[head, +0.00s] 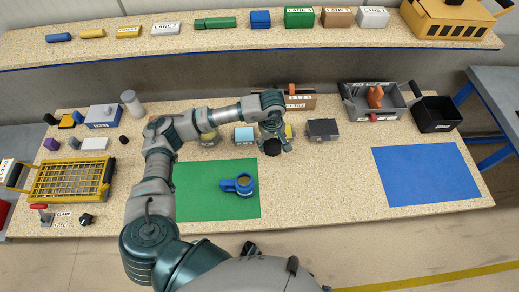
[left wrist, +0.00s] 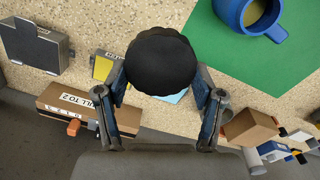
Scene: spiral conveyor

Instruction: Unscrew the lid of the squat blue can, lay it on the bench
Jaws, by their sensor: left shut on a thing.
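The squat blue can (head: 238,186) stands on the green mat (head: 205,203) with its top open. A lug or handle sticks out from its side. In the left wrist view the can (left wrist: 250,18) shows a tan inside at the top right. My left gripper (head: 273,145) is shut on a round black lid (left wrist: 160,62), held between its two fingers. In the head view the lid (head: 273,151) is below the fingers, behind and right of the can, near the mat's back edge. I cannot tell whether it touches the bench (head: 330,190). My right gripper is not in view.
A light blue block (head: 244,136), a grey box (head: 323,130) and a brown labelled box (head: 299,101) stand near the lid. A grey tray (head: 352,107) and a black bin (head: 435,115) are at the back right. Bare bench lies between the green and blue (head: 427,175) mats.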

